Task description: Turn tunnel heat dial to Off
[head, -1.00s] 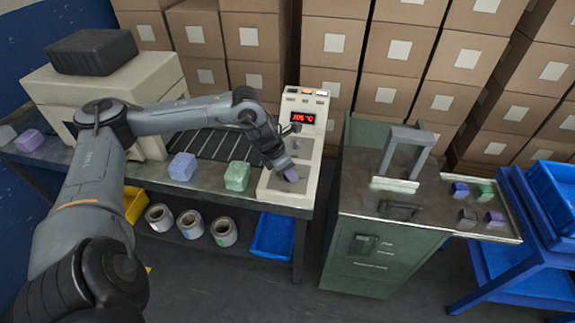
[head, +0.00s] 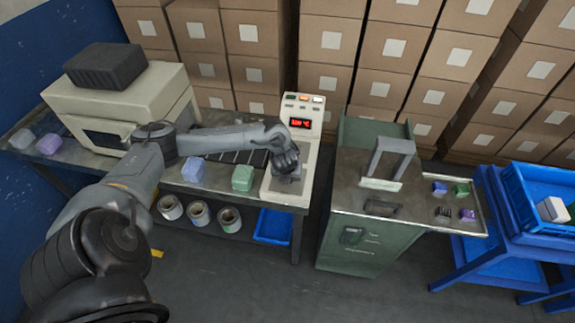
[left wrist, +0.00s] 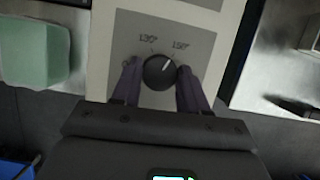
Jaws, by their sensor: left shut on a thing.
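The heat dial is a round black knob (left wrist: 159,71) with a white pointer line, on a grey panel (left wrist: 137,35) with printed marks, in the left wrist view. Its pointer leans up and right, between the upper mark and the right-hand mark. My left gripper (left wrist: 160,85) is shut on the knob, one dark finger on each side. In the head view my left gripper (head: 288,180) is at the cream control unit (head: 309,150) and hides the knob. A red display (head: 301,123) is lit on this unit; its digits are too small to read surely. My right gripper does not show.
A green wrapped block (head: 242,177) and a bluish one (head: 193,170) lie left of the control unit on the bench. A green cabinet (head: 350,240) stands to the right, and blue crates (head: 520,185) are at the far right. Stacked cartons (head: 330,45) fill the back.

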